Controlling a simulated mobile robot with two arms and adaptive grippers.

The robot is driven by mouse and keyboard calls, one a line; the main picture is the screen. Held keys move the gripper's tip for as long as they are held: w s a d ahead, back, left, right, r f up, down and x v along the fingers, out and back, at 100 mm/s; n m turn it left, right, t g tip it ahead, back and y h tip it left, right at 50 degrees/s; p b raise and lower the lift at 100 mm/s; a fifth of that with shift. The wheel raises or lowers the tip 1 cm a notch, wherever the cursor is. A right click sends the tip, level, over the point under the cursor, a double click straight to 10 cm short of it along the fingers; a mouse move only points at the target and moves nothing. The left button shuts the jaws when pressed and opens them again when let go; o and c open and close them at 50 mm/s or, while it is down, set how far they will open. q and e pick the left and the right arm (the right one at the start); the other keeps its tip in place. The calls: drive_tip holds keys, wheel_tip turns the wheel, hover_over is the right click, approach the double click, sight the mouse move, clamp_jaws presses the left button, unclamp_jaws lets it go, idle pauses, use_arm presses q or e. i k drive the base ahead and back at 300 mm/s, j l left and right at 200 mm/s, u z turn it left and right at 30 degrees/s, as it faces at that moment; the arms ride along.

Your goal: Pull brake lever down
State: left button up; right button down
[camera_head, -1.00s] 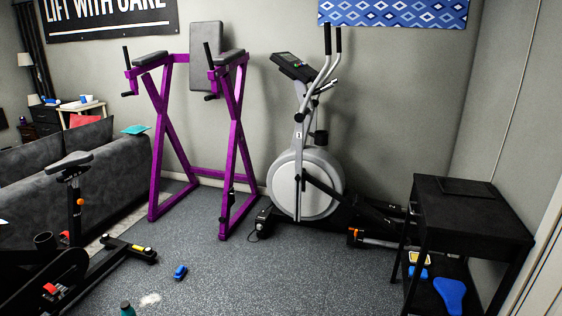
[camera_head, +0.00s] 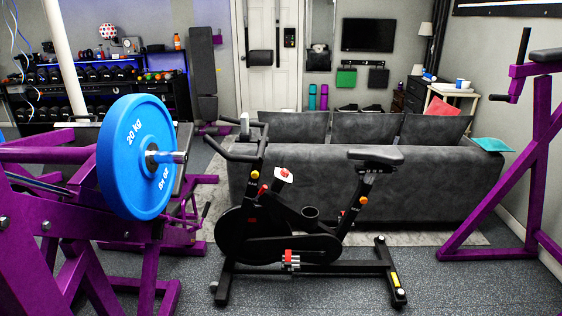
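A black exercise bike (camera_head: 285,225) stands upright on the floor in the middle of the view, its handlebars (camera_head: 240,145) to the left and its seat (camera_head: 376,157) to the right. On its frame below the handlebars is a small red part (camera_head: 264,189), and beside it a white and red piece (camera_head: 284,174). I cannot tell which of these is the brake lever. A yellow-orange knob (camera_head: 254,175) sits on the handlebar post. Neither of my grippers is in view.
A purple weight rack with a blue 20 kg plate (camera_head: 125,175) stands close at the left. A grey sofa (camera_head: 430,185) is behind the bike. A purple dip station (camera_head: 530,150) stands at the right. The floor (camera_head: 455,285) at the front right is clear.

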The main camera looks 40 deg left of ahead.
sight(262, 191)
drive_tip(key=i+j+u, duration=0.2)
drive_tip(key=u, duration=0.2)
drive_tip(key=i+j+u, duration=0.1)
drive_tip(key=i+u, duration=0.5)
drive_tip(key=u, duration=0.2)
drive_tip(key=i+u, duration=0.3)
drive_tip(key=u, duration=0.15)
drive_tip(key=i+l+u, duration=0.2)
drive_tip(key=u, duration=0.2)
drive_tip(key=i, duration=0.05)
